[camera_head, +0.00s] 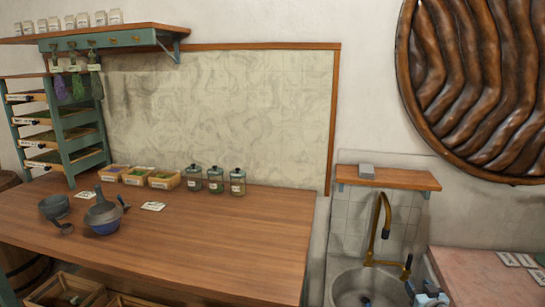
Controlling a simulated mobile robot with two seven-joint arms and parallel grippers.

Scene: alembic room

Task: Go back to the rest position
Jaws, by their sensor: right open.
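My right gripper (420,291) shows at the bottom edge, at the right rim of the stone sink (343,281). It is open, and I see nothing between its fingers. It is partly cut off by the frame. My left gripper is not in view. No object is held in what I can see.
A brass tap (374,232) rises behind the sink, close to my right gripper. A pink slab (470,270) lies at right.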

